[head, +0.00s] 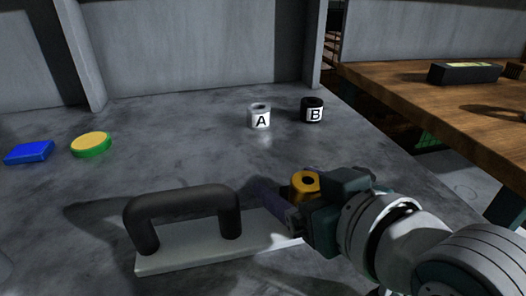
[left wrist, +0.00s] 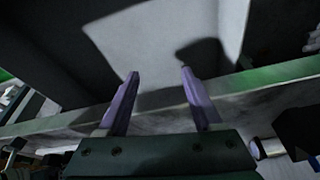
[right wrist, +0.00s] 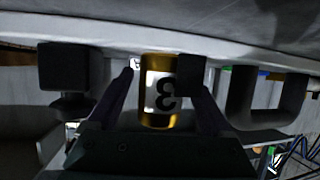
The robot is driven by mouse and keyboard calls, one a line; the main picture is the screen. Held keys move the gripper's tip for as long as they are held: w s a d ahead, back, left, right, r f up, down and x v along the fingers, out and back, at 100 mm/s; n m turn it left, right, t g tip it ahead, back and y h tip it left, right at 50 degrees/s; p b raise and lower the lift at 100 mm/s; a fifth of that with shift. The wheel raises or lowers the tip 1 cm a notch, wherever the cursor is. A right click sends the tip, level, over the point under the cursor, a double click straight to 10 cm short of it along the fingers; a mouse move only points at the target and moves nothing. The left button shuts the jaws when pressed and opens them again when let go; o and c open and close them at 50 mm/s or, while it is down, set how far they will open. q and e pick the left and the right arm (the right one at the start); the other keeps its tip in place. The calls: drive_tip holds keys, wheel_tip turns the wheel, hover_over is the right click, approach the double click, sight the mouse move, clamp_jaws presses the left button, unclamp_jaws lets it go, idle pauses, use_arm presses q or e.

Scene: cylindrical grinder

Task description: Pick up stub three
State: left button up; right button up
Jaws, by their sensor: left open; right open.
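Stub three is a gold cylinder with a hole in its top (head: 305,182), standing on the grey surface at the lower middle of the head view. In the right wrist view the stub (right wrist: 158,92) shows a white label with a "3", upside down. My right gripper (head: 288,180) is open with its fingers around the stub, one on each side. In the right wrist view a dark block shape covers part of the stub's right edge; contact cannot be told. My left gripper (left wrist: 160,73) is open and empty in the left wrist view, and out of the head view.
A pale plate with a black handle (head: 182,207) lies just left of my right gripper. Further back stand white cylinder A (head: 260,116) and black cylinder B (head: 312,110). A blue block (head: 29,152) and a yellow-green disc (head: 91,145) lie left. A wooden table (head: 440,100) is right.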

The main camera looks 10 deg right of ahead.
drive_tip(key=shift+c, duration=0.2)
clamp_jaws()
idle(0.6)
idle(0.5)
drive_tip(key=shift+w+r, duration=0.1)
